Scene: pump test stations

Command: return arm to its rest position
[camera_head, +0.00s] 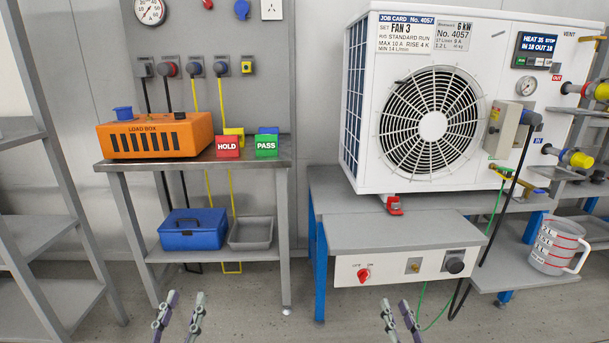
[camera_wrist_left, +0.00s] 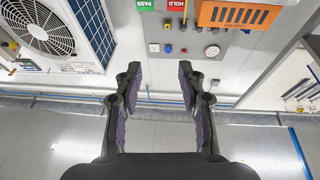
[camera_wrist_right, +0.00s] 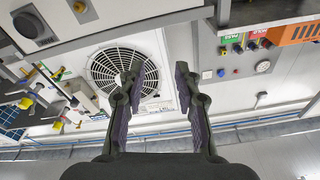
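My left gripper (camera_head: 179,320) is at the bottom of the head view, left of centre, in front of the small bench. In the left wrist view its two fingers (camera_wrist_left: 160,85) stand wide apart with nothing between them. My right gripper (camera_head: 401,322) is at the bottom of the head view, right of centre, in front of the heat pump's stand. In the right wrist view its fingers (camera_wrist_right: 158,85) are parted and empty. Both grippers hang free and appear to touch nothing. Most of both arms is out of view.
The heat pump (camera_head: 350,105) stands on a bench with a switch panel (camera_head: 400,267) below. A small bench (camera_head: 200,163) carries the orange load box (camera_head: 155,136) and HOLD (camera_head: 228,146) and PASS (camera_head: 266,146) blocks. A jug (camera_head: 557,247) sits on the right shelf. Floor between benches is clear.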

